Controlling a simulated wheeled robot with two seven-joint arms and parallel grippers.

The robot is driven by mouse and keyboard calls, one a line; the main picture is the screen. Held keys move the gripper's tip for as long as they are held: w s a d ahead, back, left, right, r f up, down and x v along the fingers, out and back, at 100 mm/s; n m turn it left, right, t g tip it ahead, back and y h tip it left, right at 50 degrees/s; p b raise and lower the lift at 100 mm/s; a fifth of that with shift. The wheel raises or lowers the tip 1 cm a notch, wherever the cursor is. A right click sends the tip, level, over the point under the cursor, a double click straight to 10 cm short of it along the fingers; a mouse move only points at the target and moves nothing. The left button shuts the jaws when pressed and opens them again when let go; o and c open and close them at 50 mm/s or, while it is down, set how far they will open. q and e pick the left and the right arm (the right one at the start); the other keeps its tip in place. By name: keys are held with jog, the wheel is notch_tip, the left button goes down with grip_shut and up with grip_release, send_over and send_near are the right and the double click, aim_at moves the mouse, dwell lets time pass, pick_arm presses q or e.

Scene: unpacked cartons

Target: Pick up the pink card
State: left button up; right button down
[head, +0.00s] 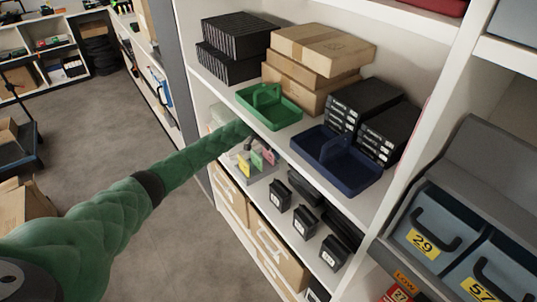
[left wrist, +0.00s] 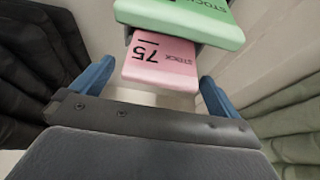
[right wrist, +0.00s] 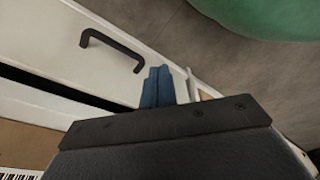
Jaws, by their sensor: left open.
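The pink card (left wrist: 160,63), printed "75" and "STOCK", lies ahead of my left gripper (left wrist: 155,88) in the left wrist view. The two blue fingers are open, one on each side of the card's near end, with visible gaps. In the head view the pink card (head: 269,156) stands in a small clear holder on the middle shelf, at the right of the coloured cards. My left arm reaches toward that shelf; its gripper is hard to make out there. My right gripper (right wrist: 158,87) has its blue fingers together and empty in the right wrist view.
A green card (left wrist: 185,20) is just beyond the pink one; a yellow card (head: 243,164) is at the holder's left. A green caddy (head: 285,113) and blue caddy (head: 350,178) sit on the shelf above. Black boxes (head: 279,195) stand right of the holder.

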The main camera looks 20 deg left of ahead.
pick_arm(q)
jog(key=shift+a, duration=0.1)
jog(key=shift+f, duration=0.1)
jog(key=c, duration=1)
